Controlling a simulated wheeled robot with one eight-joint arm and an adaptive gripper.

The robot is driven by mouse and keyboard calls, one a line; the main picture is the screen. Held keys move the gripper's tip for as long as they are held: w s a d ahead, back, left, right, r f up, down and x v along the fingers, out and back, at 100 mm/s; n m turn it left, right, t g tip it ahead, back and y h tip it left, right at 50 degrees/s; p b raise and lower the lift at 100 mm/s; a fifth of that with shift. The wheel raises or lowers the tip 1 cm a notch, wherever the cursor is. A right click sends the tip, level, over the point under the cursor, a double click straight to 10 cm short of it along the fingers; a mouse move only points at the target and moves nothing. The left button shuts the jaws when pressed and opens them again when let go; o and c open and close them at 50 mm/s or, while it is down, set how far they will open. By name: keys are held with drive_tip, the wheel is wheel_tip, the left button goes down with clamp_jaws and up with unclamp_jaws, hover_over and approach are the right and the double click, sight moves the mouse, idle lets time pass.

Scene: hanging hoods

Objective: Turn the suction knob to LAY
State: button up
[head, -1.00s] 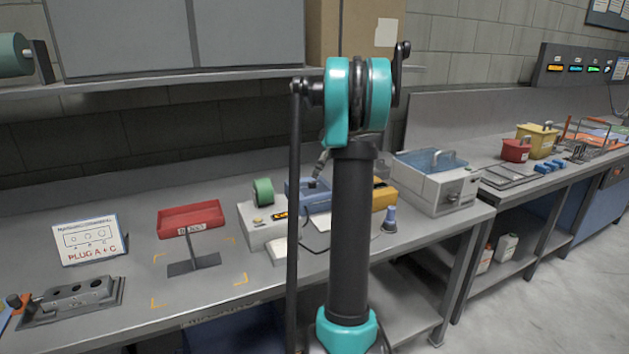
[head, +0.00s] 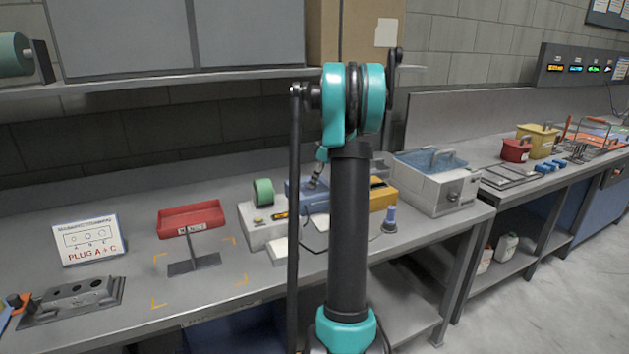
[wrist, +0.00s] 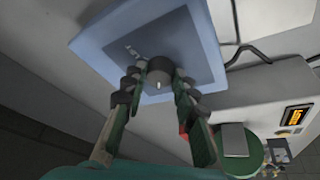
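The suction knob (wrist: 160,69) is a dark round knob with a pale mark on its near edge. It sits on the blue face (wrist: 205,50) of a box, beside small dark lettering too blurred to read surely. In the wrist view my gripper (wrist: 157,86) is open, with one dark-padded finger on each side of the knob. I cannot tell whether the pads touch it. In the head view the blue box (head: 300,188) stands on the bench, partly behind my arm, and the knob is hard to make out there.
A pale unit with a green roll (head: 263,191) and small display stands left of the blue box. A yellow box (head: 381,196) and a blue-topped bath (head: 440,192) stand right. A red tray on a stand (head: 190,219) is further left. A cable runs from the blue box.

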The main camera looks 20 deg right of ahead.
clamp_jaws()
drive_tip(key=m, duration=0.2)
drive_tip(key=m+h, duration=0.1)
drive_tip(key=m, duration=0.1)
drive_tip(key=shift+s+a+t+h, duration=0.2)
drive_tip(key=shift+t+h, duration=0.1)
drive_tip(key=shift+t, duration=0.1)
drive_tip(key=m+h, duration=0.1)
drive_tip(key=m, duration=0.3)
drive_tip(key=shift+a, duration=0.1)
drive_tip(key=shift+w+a+m+h, duration=0.1)
drive_tip(key=shift+m+h, duration=0.8)
drive_tip(key=shift+m, duration=0.9)
